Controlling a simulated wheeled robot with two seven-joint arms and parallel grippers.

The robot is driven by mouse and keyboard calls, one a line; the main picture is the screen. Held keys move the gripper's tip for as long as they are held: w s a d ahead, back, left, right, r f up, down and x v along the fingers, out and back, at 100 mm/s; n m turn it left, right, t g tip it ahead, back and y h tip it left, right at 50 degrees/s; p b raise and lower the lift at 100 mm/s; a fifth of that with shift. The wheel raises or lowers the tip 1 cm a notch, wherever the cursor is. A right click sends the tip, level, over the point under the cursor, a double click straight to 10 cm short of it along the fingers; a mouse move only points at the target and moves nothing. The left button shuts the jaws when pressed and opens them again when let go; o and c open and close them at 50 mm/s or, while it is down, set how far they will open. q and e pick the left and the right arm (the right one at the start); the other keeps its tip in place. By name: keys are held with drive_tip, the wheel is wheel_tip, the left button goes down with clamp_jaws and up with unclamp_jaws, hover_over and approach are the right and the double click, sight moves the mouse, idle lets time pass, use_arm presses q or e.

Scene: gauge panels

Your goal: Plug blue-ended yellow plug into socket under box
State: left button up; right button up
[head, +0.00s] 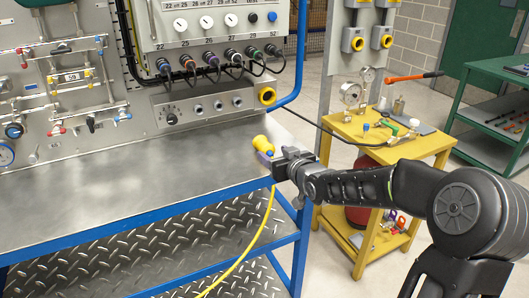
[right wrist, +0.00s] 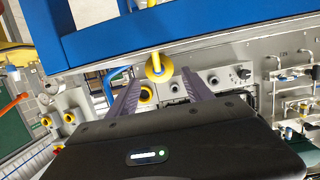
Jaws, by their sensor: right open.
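A yellow cable (head: 244,252) hangs below. My right gripper (head: 267,158) is at the plug and partly covers it. In the right wrist view the plug (right wrist: 159,66) shows between the open purple fingers (right wrist: 161,80), with gaps on both sides. The yellow-ringed socket (head: 267,96) is at the right end of the grey box (head: 206,105), behind the plug and apart from it. My left gripper is not in view.
A gauge panel (head: 165,28) with several dark cables hangs above the box. The bench top (head: 110,175) is largely clear. A yellow cart (head: 340,128) with gauges and tools stands right, and a green shelf (head: 480,75) stands behind it. A post with yellow-ringed sockets (head: 356,43) is beyond.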

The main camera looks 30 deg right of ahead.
sight(270, 153)
drive_tip(key=b+x, duration=0.1)
drive_tip(key=x, duration=0.1)
drive_tip(key=b+x, duration=0.1)
drive_tip(key=x, duration=0.1)
drive_tip(key=b+x, duration=0.1)
drive_tip(key=b, duration=0.1)
drive_tip(key=shift+w+f, duration=0.35)
drive_tip(key=shift+r+b+x, duration=0.25)
drive_tip(key=shift+b+x, duration=0.3)
drive_tip(key=shift+x, duration=0.55)
drive_tip(key=shift+c, duration=0.5)
clamp_jaws()
idle(0.5)
drive_tip(key=shift+r+p, duration=1.45)
drive_tip(key=shift+r, duration=1.55)
